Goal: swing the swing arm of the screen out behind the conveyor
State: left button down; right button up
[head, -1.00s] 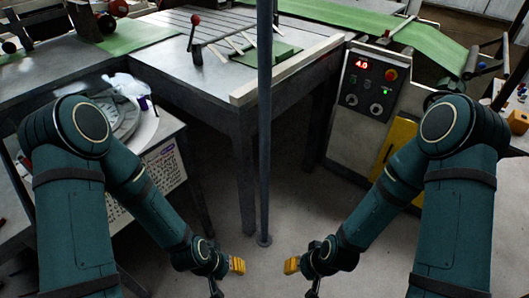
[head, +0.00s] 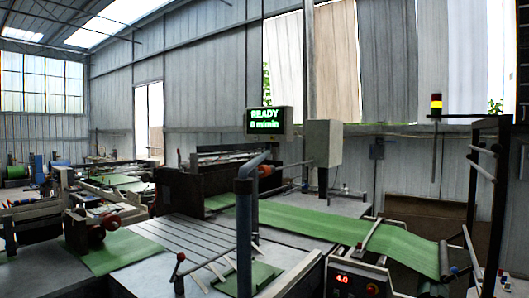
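The screen (head: 267,119) is a dark box with green lettering, "READY" above a m/min line, facing me in the upper middle of the head view. A dark upright post (head: 244,235) stands in front of the table. A short tube, apparently the swing arm (head: 254,165), runs from the post's top away and slightly right, ending under the screen. The joint between tube and screen is hard to make out. The conveyor (head: 340,228), with its green belt, runs from behind the post towards the lower right. Neither of my grippers is in view.
A grey cabinet (head: 323,143) stands right of the screen. A control panel with a red 4.0 readout (head: 342,279) is at the lower right. A signal lamp (head: 436,104) and a dark frame (head: 487,190) stand at the right. A red-knobbed lever (head: 180,257) rises from the table.

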aim_at(244, 171)
jog(key=i+l+z, duration=0.45)
jog(key=i+z, duration=0.3)
jog(key=i+l+u, duration=0.1)
jog(key=i, duration=0.3)
jog(key=i+l, duration=0.15)
jog(key=i, duration=0.3)
jog(key=i+l+u, duration=0.15)
jog(key=i, duration=0.25)
